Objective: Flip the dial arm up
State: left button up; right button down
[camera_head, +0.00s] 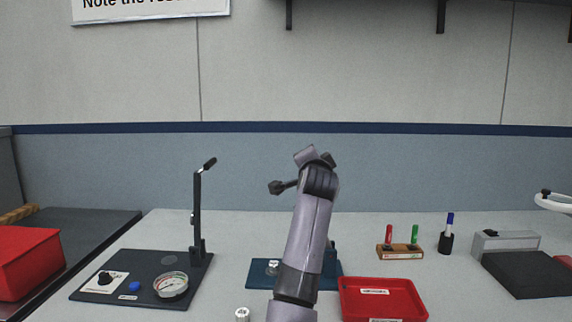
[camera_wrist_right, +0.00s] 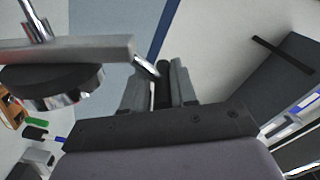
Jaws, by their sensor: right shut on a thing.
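My right arm rises through the middle of the head view and bends over at the top; its jaws are hidden there. In the right wrist view my right gripper (camera_wrist_right: 160,88) is shut on a black handle (camera_wrist_right: 163,82). A chrome rod (camera_wrist_right: 146,67) lies beside the handle, by a flat grey dial arm (camera_wrist_right: 75,50) with a dark round dial (camera_wrist_right: 55,85) under it. In the head view a dark knob-like end (camera_head: 277,187) sticks out left of my wrist, above a blue base (camera_head: 258,280) bearing a small metal part (camera_head: 272,267). My arm covers much of this stand.
A black plate (camera_head: 150,265) with a gauge (camera_head: 171,285) and an upright lever (camera_head: 196,205) stands to the left. A red tray (camera_head: 382,282) lies right of my arm, with a marker holder (camera_head: 400,252) behind it. A red box (camera_head: 28,262) is far left.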

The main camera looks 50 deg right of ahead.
pick_arm(q)
jog(key=shift+d+r+p, duration=0.1)
jog(key=shift+r+p, duration=0.5)
jog(key=shift+r, duration=0.3)
pick_arm(e)
jog(key=s+d+m, duration=0.5)
jog(key=s+d, duration=0.2)
jog(key=s, duration=0.1)
jog(key=shift+s+d+r, duration=0.15)
jog(key=shift+s+r, duration=0.1)
jog(key=shift+s, duration=0.1)
jog(key=c, duration=1)
grip_release()
jog(key=shift+s, duration=0.1)
jog(key=shift+o, duration=0.2)
jog(key=shift+f, duration=0.15)
pick_arm(q)
jog(key=shift+f+b, duration=0.55)
jog(key=shift+b, duration=0.05)
pick_arm(e)
jog(key=v, duration=0.7)
